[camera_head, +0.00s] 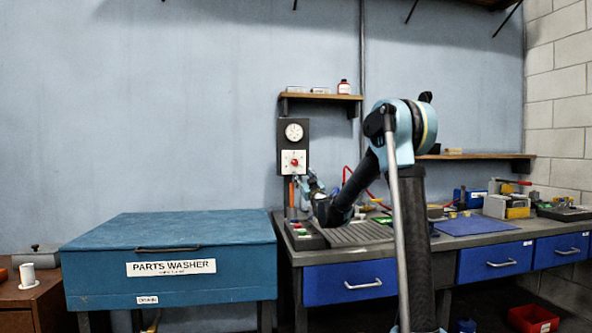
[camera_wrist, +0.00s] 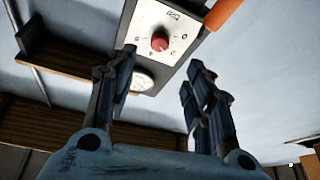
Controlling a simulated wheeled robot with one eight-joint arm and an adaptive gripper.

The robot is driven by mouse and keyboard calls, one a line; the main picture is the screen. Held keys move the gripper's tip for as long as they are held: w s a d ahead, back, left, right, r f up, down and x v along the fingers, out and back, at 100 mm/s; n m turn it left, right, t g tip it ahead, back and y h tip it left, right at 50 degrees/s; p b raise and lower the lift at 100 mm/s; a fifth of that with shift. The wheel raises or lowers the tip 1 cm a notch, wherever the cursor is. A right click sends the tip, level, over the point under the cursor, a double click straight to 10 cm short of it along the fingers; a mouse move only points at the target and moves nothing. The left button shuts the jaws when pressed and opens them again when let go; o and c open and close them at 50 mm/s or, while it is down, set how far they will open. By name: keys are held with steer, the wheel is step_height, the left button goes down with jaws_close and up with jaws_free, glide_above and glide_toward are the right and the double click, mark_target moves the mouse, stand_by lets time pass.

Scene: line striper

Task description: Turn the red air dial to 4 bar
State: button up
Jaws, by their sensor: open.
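The red air dial (camera_head: 294,162) sits on a white scale plate on a dark wall panel, below a round white gauge (camera_head: 293,132). In the wrist view the red dial (camera_wrist: 160,42) shows at upper middle on its white plate (camera_wrist: 178,22), and the gauge (camera_wrist: 143,80) appears below it. The marks on the plate are too small to read surely. My gripper (camera_head: 308,179) is just below and right of the dial in the head view. In the wrist view my gripper (camera_wrist: 160,73) is open, its fingers apart and empty, with the dial beyond the gap between them.
An orange handle (camera_head: 291,193) hangs below the panel. The blue parts washer (camera_head: 170,262) stands at left, and the bench (camera_head: 460,243) with several tools at right.

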mark_target(295, 164)
steer(key=x, duration=1.2)
steer(key=shift+w, duration=0.2)
steer(key=shift+a, duration=0.1)
steer(key=c, duration=1.1)
